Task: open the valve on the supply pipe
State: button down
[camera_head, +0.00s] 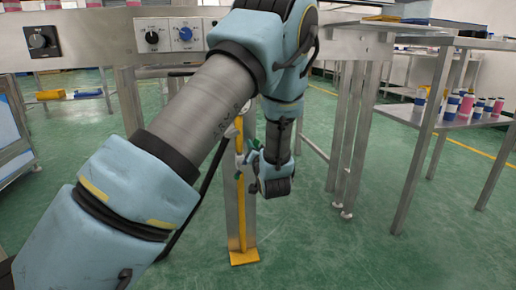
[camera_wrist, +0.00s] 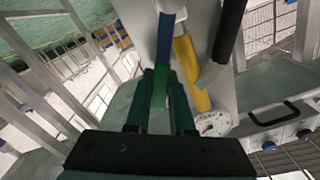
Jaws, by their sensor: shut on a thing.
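The yellow supply pipe (camera_head: 240,205) runs up a metal post to a yellow foot on the floor. In the wrist view the pipe (camera_wrist: 188,65) stands just right of my fingers. The valve's handle (camera_wrist: 165,42) is a narrow blue lever with a green part nearer my gripper. My gripper (camera_wrist: 160,92) is shut on this handle, with one dark green finger on each side. In the head view my gripper (camera_head: 254,160) is beside the pipe at the valve's height. My arm and wrist hide much of the valve there.
A control panel with knobs (camera_head: 186,34) spans the top left. A black hose (camera_wrist: 230,28) runs close to the pipe. Metal table legs (camera_head: 345,140) stand to the right, and a shelf (camera_head: 440,122) holds several spools. Green floor is open around the post.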

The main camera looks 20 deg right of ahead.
jog(key=shift+a+r+n, duration=0.2)
jog(key=shift+a+n, duration=0.3)
jog(key=shift+n, duration=0.2)
jog(key=c, duration=0.8)
grip_release()
jog(key=s+p, duration=0.1)
jog(key=s, duration=0.2)
jog(key=s+a+p, duration=0.1)
jog(key=s, duration=0.6)
jog(key=shift+s+a+p, duration=0.15)
jog(key=shift+s+p, duration=0.15)
jog(key=shift+p, duration=0.1)
